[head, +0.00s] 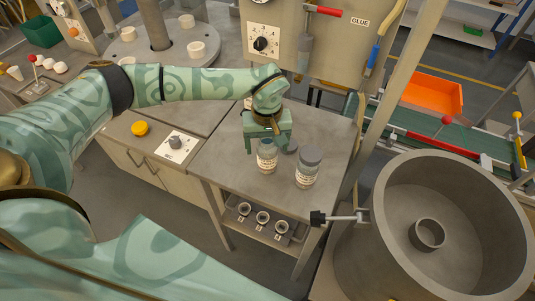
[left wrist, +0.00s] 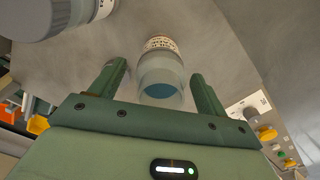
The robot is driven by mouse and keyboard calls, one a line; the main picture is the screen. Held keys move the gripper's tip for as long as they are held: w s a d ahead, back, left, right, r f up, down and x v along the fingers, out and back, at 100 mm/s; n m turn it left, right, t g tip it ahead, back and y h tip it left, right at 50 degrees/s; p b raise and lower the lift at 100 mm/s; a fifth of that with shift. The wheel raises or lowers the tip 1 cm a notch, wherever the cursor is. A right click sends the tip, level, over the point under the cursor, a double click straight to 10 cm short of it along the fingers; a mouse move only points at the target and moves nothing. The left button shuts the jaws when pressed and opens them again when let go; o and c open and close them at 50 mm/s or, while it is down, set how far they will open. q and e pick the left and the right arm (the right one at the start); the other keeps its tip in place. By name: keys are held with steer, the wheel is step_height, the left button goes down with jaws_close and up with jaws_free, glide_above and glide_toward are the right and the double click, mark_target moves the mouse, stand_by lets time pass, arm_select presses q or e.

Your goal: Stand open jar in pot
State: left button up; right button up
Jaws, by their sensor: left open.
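An open jar (head: 266,157) with a printed label stands upright on the grey bench. In the left wrist view the open jar (left wrist: 160,78) shows its round mouth and bluish inside. My left gripper (head: 259,150) points down over it, jaws open; its fingers (left wrist: 155,85) are on either side of the jar, with visible gaps. A second jar (head: 308,167) with a grey lid stands to the right; it also shows at the top left of the left wrist view (left wrist: 88,14). A big round grey pot (head: 382,245) with a small ring (head: 427,234) inside stands at the right. My right gripper is not seen.
A post and a black-ended clamp rod (head: 340,217) stand between bench and pot. A control box (head: 265,42) hangs behind. The bench's front part is clear.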

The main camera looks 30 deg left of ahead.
arm_select(q)
steer(key=shift+c, duration=0.4)
steer(key=c, duration=1.3)
steer(key=shift+r, duration=0.15)
